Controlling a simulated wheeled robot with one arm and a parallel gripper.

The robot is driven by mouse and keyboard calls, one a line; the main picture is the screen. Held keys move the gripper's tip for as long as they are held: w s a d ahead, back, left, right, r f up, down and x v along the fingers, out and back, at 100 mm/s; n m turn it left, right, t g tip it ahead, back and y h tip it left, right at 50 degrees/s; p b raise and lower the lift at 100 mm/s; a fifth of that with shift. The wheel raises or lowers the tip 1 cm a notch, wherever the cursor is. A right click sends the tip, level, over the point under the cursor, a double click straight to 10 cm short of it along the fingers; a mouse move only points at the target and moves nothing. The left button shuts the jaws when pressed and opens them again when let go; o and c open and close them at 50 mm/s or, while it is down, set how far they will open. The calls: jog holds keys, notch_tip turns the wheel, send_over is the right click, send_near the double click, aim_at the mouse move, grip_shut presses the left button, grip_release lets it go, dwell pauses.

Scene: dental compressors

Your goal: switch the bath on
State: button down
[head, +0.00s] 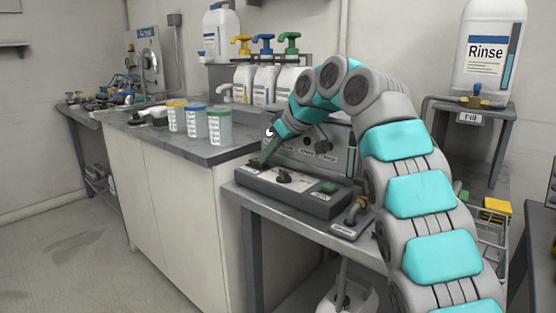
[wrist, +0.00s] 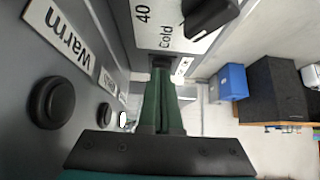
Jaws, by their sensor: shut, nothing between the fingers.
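The bath's grey control box (head: 300,203) sits on the side table in the head view. It has a black knob (head: 289,175) in the middle and a green button (head: 329,187) at the right. My gripper (head: 263,162) points down at the box's left end, its green fingers shut and empty. In the wrist view the shut fingertips (wrist: 162,66) are at a small dark part of the panel, which they mostly hide; I cannot tell whether they touch it. The wrist view also shows the black knob (wrist: 208,14) beside "40" and "Cold", and a round black button (wrist: 50,102) by "Warm".
Behind the box stands a grey upright panel (head: 290,150) with labels. Lidded cups (head: 220,127) and pump bottles (head: 265,83) stand on the counter to the left. A small lever valve (head: 354,214) is right of the box, and a Rinse jug (head: 487,50) stands at the right.

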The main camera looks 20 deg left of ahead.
jog(key=shift+d, duration=0.25)
jog(key=shift+a+p, duration=0.2)
jog(key=shift+p, duration=0.1)
jog(key=shift+r+p, duration=0.7)
jog(key=shift+r, duration=0.15)
